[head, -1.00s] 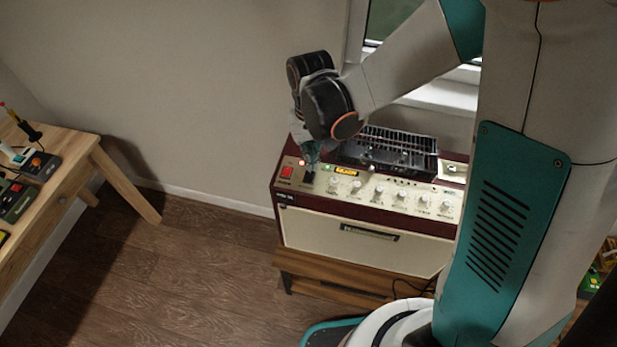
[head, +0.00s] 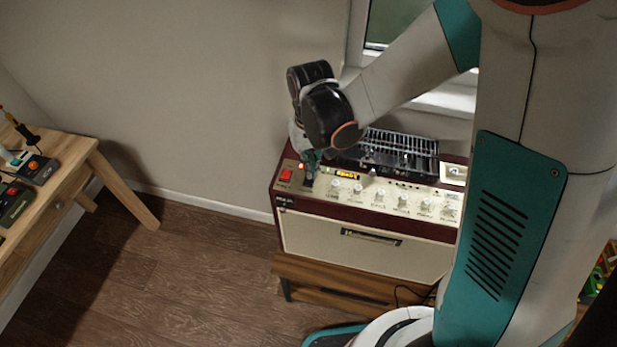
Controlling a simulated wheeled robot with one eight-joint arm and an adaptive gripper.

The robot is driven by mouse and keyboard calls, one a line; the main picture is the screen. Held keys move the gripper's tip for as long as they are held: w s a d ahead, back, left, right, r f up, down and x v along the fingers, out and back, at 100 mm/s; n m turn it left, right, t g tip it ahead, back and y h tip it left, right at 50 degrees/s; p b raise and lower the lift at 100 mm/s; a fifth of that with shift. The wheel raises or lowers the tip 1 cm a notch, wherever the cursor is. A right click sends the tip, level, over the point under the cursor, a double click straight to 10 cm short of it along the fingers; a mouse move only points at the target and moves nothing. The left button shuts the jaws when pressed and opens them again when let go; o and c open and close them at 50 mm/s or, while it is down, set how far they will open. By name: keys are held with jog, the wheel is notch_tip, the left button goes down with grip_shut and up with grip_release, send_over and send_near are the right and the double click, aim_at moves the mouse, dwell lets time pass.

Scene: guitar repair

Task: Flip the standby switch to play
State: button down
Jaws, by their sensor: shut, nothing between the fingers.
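The amplifier (head: 335,231) has a dark red case, a cream front and a control panel on top. A red rocker switch (head: 286,175) is at the panel's left end. My gripper (head: 308,182) is shut and empty, pointing down at the panel just right of the red switch. Its tips are at or very near the panel surface; I cannot tell whether they touch. The standby switch is not clearly visible; the fingers cover that part of the panel. A small lit orange display (head: 348,172) is right of the fingers.
A row of cream knobs (head: 403,202) runs along the panel to the right. A black ribbed unit (head: 390,152) sits behind the panel. The amplifier stands on a low wooden stand (head: 345,282). A wooden workbench (head: 95,165) with small devices is at left; the floor between is clear.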

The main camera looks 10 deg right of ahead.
jog(key=shift+f+b, duration=0.95)
jog(key=shift+f, duration=0.1)
dwell(1.1)
jog(key=shift+r, duration=0.1)
jog(key=shift+r+p, duration=2.3)
jog(key=shift+r, duration=1.2)
jog(key=shift+d, duration=0.1)
